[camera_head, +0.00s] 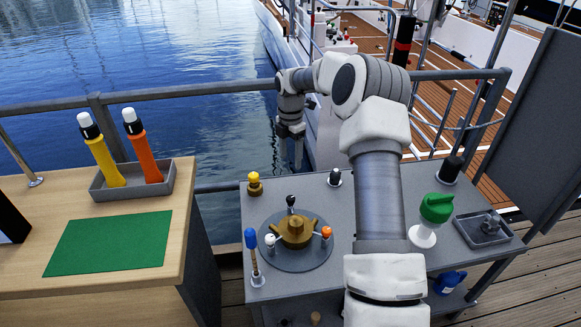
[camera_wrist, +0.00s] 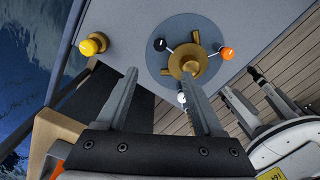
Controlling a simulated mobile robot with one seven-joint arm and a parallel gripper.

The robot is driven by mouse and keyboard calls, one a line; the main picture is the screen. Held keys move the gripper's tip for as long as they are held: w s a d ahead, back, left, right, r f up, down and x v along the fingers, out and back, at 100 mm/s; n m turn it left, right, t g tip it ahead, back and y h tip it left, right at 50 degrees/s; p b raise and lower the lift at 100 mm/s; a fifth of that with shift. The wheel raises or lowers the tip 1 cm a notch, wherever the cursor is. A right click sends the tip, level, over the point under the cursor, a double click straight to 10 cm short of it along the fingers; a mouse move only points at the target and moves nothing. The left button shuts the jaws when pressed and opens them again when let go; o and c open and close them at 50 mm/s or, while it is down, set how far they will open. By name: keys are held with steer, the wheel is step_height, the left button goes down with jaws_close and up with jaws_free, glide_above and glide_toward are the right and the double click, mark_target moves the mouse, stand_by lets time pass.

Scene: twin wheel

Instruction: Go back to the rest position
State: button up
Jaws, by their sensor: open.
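My gripper (camera_head: 291,150) hangs at the end of my raised arm, above the far left edge of the grey console, with its fingers pointing down. In the wrist view my gripper (camera_wrist: 168,98) shows two fingers spread apart with nothing between them. A brass hub with spokes (camera_head: 296,230) sits on a round grey plate (camera_head: 283,258) on the console. Its spokes end in black, white and orange knobs.
A yellow knob (camera_head: 254,184), a blue-topped lever (camera_head: 252,250) and a green-topped handle (camera_head: 434,210) stand on the console (camera_head: 330,205). A railing (camera_head: 190,91) runs behind.

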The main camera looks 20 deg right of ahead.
steer(key=shift+r, duration=0.6)
steer(key=s+a+r+m+t+h+p, duration=0.1)
steer(key=s+a+r+m, duration=0.2)
steer(key=s+r, duration=0.3)
steer(key=s+a+r+m+t+p, duration=0.1)
steer(key=s+a+r+m, duration=0.25)
steer(key=r, duration=0.55)
steer(key=s+a+r+m+h+p, duration=0.1)
steer(key=s+a+r+m+p, duration=0.15)
steer(key=s+r, duration=0.4)
steer(key=s+a+r+m+t+y+p, duration=0.1)
steer(key=s+r+m, duration=0.1)
steer(key=s+m, duration=0.4)
steer(key=s+a+r+m+t+y+p, duration=0.1)
steer(key=s+m, duration=0.6)
steer(key=s, duration=0.8)
steer(key=shift+a+r+t+p, duration=0.3)
steer(key=shift+a+r+t, duration=0.4)
steer(key=shift+r+t, duration=0.15)
